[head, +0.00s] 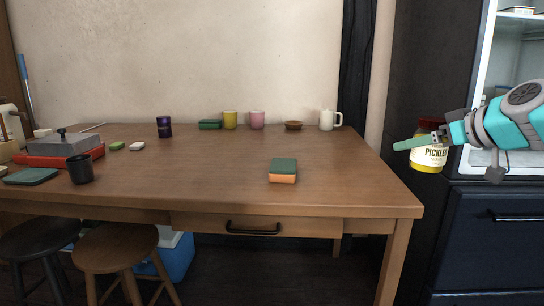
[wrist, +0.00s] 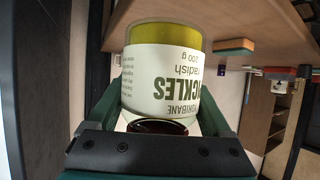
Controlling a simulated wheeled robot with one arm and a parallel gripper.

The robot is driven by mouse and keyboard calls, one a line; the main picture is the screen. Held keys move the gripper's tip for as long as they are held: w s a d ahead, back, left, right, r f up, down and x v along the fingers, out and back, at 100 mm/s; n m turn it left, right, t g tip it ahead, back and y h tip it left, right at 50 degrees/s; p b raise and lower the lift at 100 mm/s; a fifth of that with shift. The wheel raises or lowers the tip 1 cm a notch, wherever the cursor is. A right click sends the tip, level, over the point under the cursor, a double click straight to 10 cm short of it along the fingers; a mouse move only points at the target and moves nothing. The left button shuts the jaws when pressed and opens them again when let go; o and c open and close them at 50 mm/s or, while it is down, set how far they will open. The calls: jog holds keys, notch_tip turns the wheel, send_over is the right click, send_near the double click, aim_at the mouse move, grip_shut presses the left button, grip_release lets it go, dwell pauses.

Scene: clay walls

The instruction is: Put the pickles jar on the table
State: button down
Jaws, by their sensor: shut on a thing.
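The pickles jar (head: 430,157) has a white label, a red-brown lid and yellow-green contents. My gripper (head: 428,141) is shut on it and holds it in the air to the right of the table, in front of the dark fridge. In the wrist view the jar (wrist: 163,75) fills the middle between the fingers of my gripper (wrist: 160,125), its label upside down in the picture. The wooden table (head: 225,170) spans the head view, and its right edge is left of the jar. The table also shows in the wrist view (wrist: 230,18).
A green and orange sponge-like block (head: 283,170) lies near the table's front right. The tabletop's right part is clear. Stools (head: 117,247) stand in front at left.

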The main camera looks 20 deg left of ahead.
jog(key=w+a+f, duration=0.1)
jog(key=w+a, duration=0.2)
jog(key=a, duration=0.1)
jog(key=w+a+f, duration=0.1)
jog(key=w+a, duration=0.2)
jog(key=a, duration=0.2)
jog(key=w+a+f, duration=0.1)
jog(key=w+a, duration=0.2)
jog(key=a, duration=0.2)
jog(key=shift+w+f+b, duration=0.25)
jog(key=shift+b, duration=0.1)
jog(key=shift+f+b, duration=0.35)
jog(key=shift+f, duration=1.35)
jog(key=shift+f, duration=0.1)
jog(key=shift+f, duration=0.1)
grip_release()
